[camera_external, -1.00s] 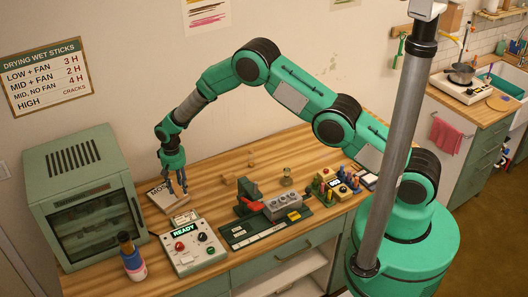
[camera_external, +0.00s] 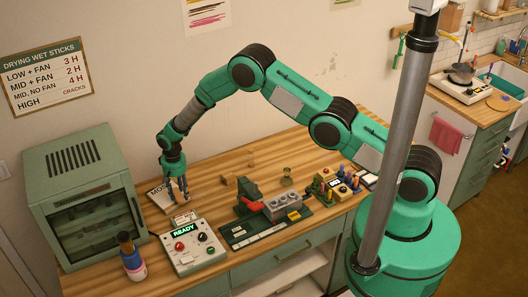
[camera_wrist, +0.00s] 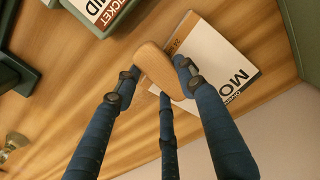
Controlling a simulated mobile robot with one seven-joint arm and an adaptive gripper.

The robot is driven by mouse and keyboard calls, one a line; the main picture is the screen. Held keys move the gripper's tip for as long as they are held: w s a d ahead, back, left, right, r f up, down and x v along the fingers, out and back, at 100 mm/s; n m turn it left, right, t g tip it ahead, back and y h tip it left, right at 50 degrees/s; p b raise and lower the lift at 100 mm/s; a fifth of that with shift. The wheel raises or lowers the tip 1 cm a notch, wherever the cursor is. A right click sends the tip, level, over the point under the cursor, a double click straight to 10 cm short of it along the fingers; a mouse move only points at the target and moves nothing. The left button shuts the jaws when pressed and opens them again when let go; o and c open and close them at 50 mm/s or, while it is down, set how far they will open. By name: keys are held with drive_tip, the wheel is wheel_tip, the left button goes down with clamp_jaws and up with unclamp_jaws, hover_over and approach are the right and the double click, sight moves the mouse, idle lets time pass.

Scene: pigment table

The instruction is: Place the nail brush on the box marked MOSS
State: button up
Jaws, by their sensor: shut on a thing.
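The nail brush, a rounded wooden block (camera_wrist: 155,66), is pinched between the fingers of my gripper (camera_wrist: 154,76) in the wrist view. The box marked MOSS is flat and white with black letters (camera_wrist: 222,65); in the wrist view it lies behind the brush and partly beside it. The brush covers part of the box's near end. In the external view the MOSS box (camera_external: 157,190) lies on the table, with my gripper (camera_external: 179,196) just to its right and low over it. I cannot tell whether the brush touches the box.
A white card or box with a red stripe (camera_wrist: 105,12) is at the top left of the wrist view.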

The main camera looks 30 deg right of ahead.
sight(180, 193)
drive_tip(key=shift+f, duration=0.15)
drive_tip(key=o, duration=1.2)
drive_tip(key=shift+c, duration=0.2)
wheel_tip(180, 193, up, 12)
drive_tip(key=b, duration=0.2)
idle(0.4)
drive_tip(key=shift+r, duration=0.25)
